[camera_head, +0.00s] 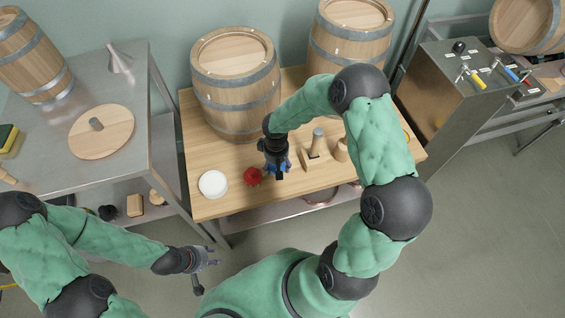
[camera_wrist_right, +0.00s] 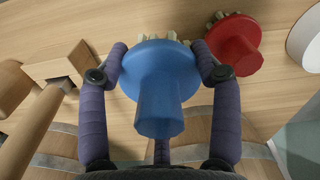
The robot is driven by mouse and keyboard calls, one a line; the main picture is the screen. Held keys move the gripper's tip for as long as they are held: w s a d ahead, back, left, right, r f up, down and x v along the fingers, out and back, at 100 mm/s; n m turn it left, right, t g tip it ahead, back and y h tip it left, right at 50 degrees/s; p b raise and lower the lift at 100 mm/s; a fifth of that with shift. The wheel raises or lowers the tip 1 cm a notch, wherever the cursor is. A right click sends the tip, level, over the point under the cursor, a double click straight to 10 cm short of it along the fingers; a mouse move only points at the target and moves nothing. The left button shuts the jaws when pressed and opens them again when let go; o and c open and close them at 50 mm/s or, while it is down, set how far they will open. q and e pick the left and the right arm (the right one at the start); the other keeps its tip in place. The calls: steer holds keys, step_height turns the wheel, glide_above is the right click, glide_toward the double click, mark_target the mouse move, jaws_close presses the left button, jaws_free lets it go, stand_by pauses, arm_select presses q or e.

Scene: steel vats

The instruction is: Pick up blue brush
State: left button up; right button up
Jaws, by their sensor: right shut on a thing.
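The blue brush (camera_wrist_right: 160,80) is between the fingers of my right gripper (camera_wrist_right: 160,68) in the right wrist view. It has a round blue disc, a faceted knob handle and pale bristles at its far edge. The fingers are shut on the sides of its disc. In the head view my right gripper (camera_head: 277,165) is over the wooden table, and only a little of the blue brush (camera_head: 286,164) shows beneath it. My left gripper (camera_head: 200,265) hangs away from the table in front of the steel bench; its fingers look spread and empty.
A red brush (camera_head: 252,176) lies close beside my right gripper, with a white round object (camera_head: 213,184) further left. A wooden block with a mallet-like tool (camera_head: 317,145) stands to the right. Barrels (camera_head: 236,80) stand behind on the wooden table (camera_head: 240,201).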

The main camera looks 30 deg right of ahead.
steer(key=s+a+r+p, duration=0.2)
steer(key=a+r, duration=0.4)
steer(key=a, duration=0.4)
steer(key=shift+s, duration=0.7)
